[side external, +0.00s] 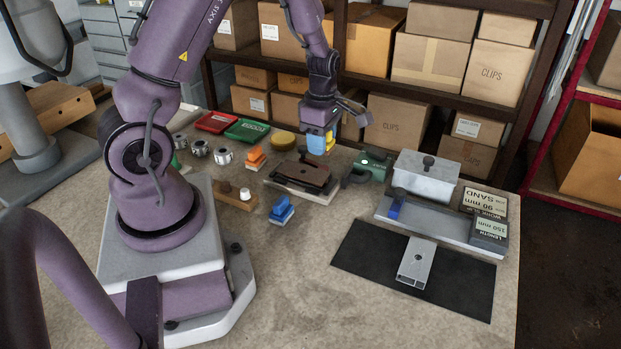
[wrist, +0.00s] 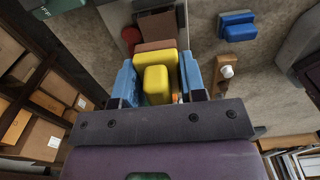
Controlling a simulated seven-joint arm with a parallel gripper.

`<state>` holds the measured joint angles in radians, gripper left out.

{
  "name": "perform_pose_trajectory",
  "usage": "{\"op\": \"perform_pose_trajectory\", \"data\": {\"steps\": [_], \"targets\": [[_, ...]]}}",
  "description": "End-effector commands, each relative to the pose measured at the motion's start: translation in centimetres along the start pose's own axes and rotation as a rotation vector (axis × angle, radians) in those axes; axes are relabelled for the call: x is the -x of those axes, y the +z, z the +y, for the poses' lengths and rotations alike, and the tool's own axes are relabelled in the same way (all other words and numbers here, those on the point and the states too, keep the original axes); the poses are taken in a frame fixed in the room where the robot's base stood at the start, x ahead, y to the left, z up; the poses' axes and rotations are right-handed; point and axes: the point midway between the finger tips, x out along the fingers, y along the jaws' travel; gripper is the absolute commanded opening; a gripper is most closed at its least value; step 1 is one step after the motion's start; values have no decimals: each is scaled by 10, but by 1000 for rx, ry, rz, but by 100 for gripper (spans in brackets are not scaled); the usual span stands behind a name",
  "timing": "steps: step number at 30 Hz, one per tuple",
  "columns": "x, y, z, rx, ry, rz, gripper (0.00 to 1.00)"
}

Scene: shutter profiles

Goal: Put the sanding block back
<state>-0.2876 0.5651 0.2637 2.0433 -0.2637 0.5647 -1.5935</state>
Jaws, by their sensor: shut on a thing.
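My gripper (side external: 320,143) has blue fingers and hangs above the bench, near the dark brown hinged piece (side external: 305,175). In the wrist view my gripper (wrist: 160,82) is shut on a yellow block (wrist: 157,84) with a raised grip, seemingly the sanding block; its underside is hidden. It appears held clear of the bench. Two blocks of similar shape stand on the bench: an orange one (side external: 256,158) and a blue one (side external: 282,210), which also shows in the wrist view (wrist: 236,25).
A green clamp-like tool (side external: 372,165) stands right of my gripper. A metal profile (side external: 414,262) lies on a black mat (side external: 365,262). Shelves with boxes (side external: 430,62) stand behind.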

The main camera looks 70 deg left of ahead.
Motion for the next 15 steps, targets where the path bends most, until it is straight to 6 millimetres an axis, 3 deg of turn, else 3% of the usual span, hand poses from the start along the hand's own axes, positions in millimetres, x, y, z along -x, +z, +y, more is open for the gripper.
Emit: {"op": "perform_pose_trajectory", "data": {"steps": [7, 12, 15], "targets": [[-20, 45, -71, -209, -7, 0, 16], [-33, 52, -111, -332, -5, 0, 16], [-46, 50, -119, -359, -6, 2, 16]]}}
